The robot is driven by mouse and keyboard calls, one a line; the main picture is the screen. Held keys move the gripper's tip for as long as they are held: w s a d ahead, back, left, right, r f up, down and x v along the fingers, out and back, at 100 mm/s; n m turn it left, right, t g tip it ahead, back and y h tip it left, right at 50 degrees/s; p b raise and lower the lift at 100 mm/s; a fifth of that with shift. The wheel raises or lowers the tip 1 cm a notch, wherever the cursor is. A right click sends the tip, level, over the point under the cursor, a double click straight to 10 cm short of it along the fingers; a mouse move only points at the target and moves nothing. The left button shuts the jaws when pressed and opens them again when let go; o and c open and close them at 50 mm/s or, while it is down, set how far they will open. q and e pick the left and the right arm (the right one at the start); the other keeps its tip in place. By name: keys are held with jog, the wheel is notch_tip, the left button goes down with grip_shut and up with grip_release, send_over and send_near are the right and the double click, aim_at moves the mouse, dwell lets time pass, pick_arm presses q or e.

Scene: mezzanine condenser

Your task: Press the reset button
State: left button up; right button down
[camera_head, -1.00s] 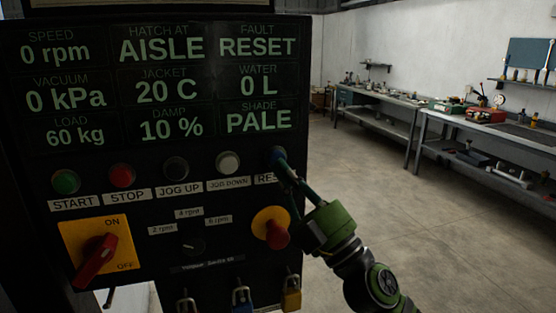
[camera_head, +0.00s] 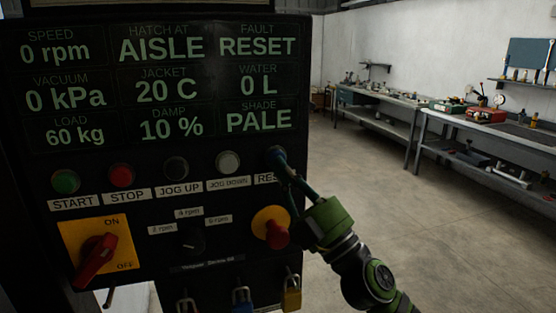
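A dark control panel (camera_head: 100,165) fills the left half of the view. The reset button is at the right end of its button row, above a label (camera_head: 265,179) that reads "RES" before my gripper covers the rest. My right gripper (camera_head: 279,157) comes in from the lower right with its fingertips at the button, covering most of it. I cannot tell for sure whether they touch it. The fingers look close together, but their gap is too dark to judge. The display (camera_head: 258,45) reads "FAULT RESET". My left gripper is not in view.
Start (camera_head: 66,181), stop (camera_head: 122,175), jog up (camera_head: 176,167) and jog down (camera_head: 228,162) buttons share the row. A red mushroom knob (camera_head: 276,234) sits just below my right gripper. Padlocks hang along the bottom edge. Workbenches (camera_head: 480,135) stand far right; the floor between is clear.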

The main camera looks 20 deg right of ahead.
jog(key=shift+w, duration=0.45)
dwell(0.7)
jog(key=shift+s, duration=0.85)
jog(key=shift+a, duration=0.1)
jog(key=s, duration=0.5)
jog(key=shift+p, duration=0.35)
dwell(0.4)
